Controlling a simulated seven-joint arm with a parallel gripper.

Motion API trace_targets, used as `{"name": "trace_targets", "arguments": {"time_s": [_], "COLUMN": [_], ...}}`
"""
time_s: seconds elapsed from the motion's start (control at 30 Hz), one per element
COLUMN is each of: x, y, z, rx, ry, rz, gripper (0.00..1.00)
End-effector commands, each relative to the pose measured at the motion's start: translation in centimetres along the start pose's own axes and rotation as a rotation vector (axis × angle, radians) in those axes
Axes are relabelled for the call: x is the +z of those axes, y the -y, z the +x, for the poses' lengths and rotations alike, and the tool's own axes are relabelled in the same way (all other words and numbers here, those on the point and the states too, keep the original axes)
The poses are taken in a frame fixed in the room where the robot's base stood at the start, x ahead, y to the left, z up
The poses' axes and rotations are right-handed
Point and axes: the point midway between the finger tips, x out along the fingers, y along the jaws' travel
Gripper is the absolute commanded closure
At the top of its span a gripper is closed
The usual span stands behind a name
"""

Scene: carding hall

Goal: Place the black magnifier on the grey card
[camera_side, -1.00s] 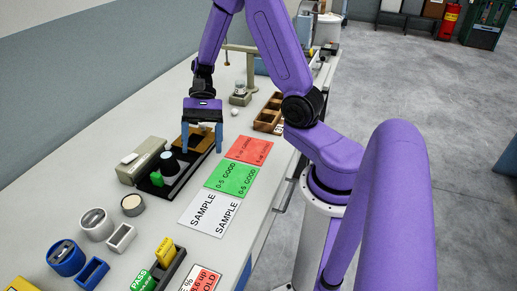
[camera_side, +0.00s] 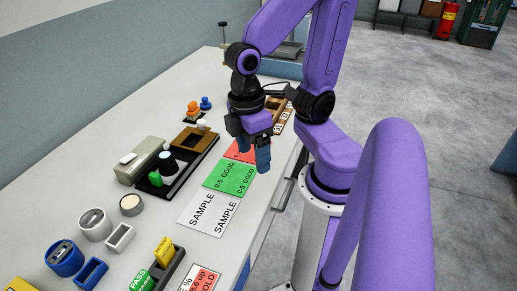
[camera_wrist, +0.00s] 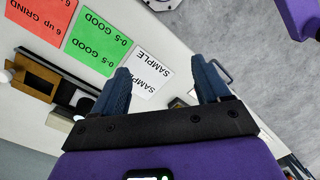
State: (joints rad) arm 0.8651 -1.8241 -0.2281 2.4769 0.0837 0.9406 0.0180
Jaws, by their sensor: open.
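The black magnifier (camera_side: 167,161), a dark tapered piece with a pale top, stands at the near end of a black tray (camera_side: 146,187) beside a small green block. The grey card (camera_side: 196,221), a pale card marked SAMPLE, lies flat near the bench's front edge with nothing on it. It also shows in the wrist view (camera_wrist: 152,65). My gripper (camera_side: 258,162) is open and empty above the red and green cards, to the right of the magnifier and apart from it. In the wrist view, my open fingers (camera_wrist: 161,80) frame the bench near the grey card; I cannot clearly make out the magnifier there.
A green card (camera_side: 230,178) and a partly hidden red card (camera_side: 236,150) lie beyond the grey card. A brown wooden box (camera_side: 190,138) sits behind the magnifier. A beige box (camera_side: 140,163), a round tin (camera_side: 131,204) and blue and white cups stand left. The bench's front edge is close.

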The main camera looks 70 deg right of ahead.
Motion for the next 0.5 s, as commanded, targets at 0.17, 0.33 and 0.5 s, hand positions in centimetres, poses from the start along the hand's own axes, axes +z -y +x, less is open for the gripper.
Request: {"name": "trace_targets", "arguments": {"time_s": [0.17, 0.33, 0.5], "x": [0.58, 0.69, 0.68], "y": [1.04, 1.29, 1.28], "z": [-0.5, -0.62, -0.62], "rx": [0.052, 0.067, 0.066], "ry": [-0.059, -0.076, -0.075], "rz": [-0.167, -0.213, -0.212], "gripper": [0.25, 0.25, 0.25]}}
